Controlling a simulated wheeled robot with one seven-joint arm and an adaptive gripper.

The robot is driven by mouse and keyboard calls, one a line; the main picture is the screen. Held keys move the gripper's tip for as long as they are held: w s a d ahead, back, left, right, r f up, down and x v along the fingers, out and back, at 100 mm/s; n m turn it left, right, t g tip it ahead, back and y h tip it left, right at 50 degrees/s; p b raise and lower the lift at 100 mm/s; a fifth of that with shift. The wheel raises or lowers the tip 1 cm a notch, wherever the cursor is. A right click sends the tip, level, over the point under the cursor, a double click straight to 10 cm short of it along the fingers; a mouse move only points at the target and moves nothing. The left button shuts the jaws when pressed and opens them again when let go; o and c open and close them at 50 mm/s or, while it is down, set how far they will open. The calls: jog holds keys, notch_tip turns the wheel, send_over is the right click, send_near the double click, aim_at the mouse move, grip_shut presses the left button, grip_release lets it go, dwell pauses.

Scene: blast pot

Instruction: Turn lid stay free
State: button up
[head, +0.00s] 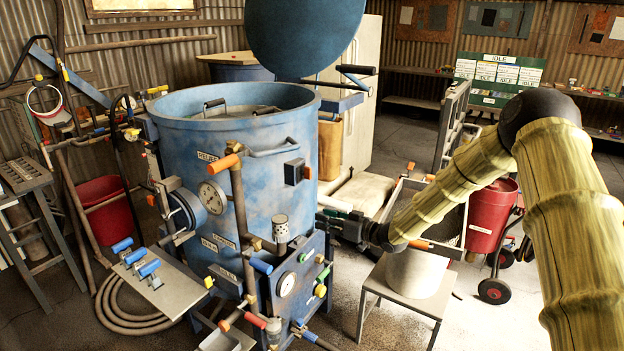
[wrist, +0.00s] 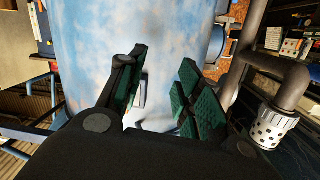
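The blue pot (head: 240,145) stands open, its round blue lid (head: 305,30) tipped up above the rim. A blue bar with a dark grip (head: 355,69) sits beside the lid's lower right edge; I cannot tell for sure that it is the lid stay. My gripper (head: 345,222) is low at the pot's right side, well below that bar. In the wrist view my gripper (wrist: 163,58) is open, its green-padded fingers spread toward the pot's blue wall (wrist: 165,30). A small grey part (wrist: 139,92) on the wall shows between the fingers, apparently not gripped.
A pipe with a perforated cap (wrist: 275,125) is close right of my fingers. A gauge (head: 212,197) and orange-handled valve pipes crowd the pot's front. A small stool (head: 405,290) stands below my arm. A red bin (head: 490,215) is to the right. The foreground floor is partly clear.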

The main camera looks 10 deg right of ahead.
aim_at(311, 173)
jog(key=w+d+r+n+y, duration=0.1)
jog(key=w+d+r, duration=0.15)
jog(key=r, duration=0.25)
jog(key=w+d+r+n+y, duration=0.1)
jog(key=w+d+r+n, duration=0.15)
jog(key=r, duration=0.35)
jog(key=shift+m, duration=0.35)
jog(key=p+x, duration=0.3)
jog(key=x, duration=0.7)
jog(key=shift+a, duration=0.1)
grip_shut()
